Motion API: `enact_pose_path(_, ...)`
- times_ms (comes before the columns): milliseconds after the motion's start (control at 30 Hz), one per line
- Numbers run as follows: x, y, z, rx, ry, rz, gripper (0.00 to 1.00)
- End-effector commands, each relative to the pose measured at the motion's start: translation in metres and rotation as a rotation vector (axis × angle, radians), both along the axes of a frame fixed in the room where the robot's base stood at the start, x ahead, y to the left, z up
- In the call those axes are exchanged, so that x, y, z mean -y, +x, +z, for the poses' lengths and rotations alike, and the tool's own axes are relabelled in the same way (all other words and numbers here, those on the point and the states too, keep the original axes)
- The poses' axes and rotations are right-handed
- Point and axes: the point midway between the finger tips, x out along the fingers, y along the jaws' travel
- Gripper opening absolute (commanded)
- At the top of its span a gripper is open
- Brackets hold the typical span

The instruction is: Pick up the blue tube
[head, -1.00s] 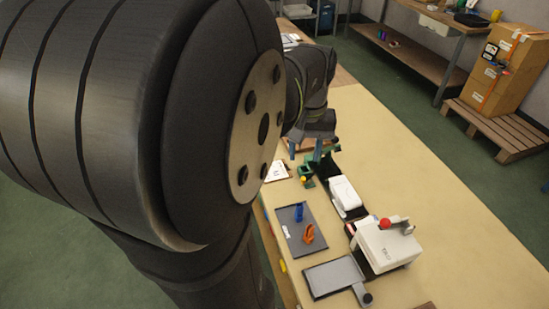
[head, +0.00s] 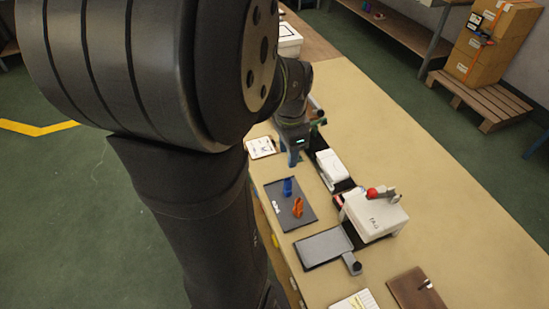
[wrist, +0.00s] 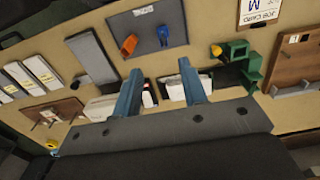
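The blue tube (head: 288,186) stands on a dark grey tray (head: 274,203) on the bench, beside an orange piece (head: 298,207). In the wrist view the blue tube (wrist: 163,36) lies towards the top, right of the orange piece (wrist: 129,43). My gripper (head: 292,157) is above the bench, just beyond the tray in the head view and apart from the tube. In the wrist view my gripper (wrist: 159,68) has its two blue fingers spread wide, with nothing held between them.
A white machine with a red knob (head: 374,214) and a white device (head: 331,165) stand right of the tray. A grey plate (head: 322,247) lies nearer. A green holder (wrist: 238,62) and a job card (wrist: 260,10) are right in the wrist view. The bench's right side is clear.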

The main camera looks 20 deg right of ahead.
Motion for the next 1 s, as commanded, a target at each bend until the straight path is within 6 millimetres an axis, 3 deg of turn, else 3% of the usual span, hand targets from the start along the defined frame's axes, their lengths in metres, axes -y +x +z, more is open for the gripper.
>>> enact_pose_path(100,0.0,-0.001,-0.028,-0.005,0.004,0.001,0.39)
enact_pose_path(300,0.0,0.0,-0.065,-0.003,0.003,0.001,0.39)
enact_pose_path(633,0.002,0.001,-0.087,-0.002,0.001,0.002,0.39)
enact_pose_path(1000,0.007,0.004,-0.129,-0.001,0.001,0.002,0.39)
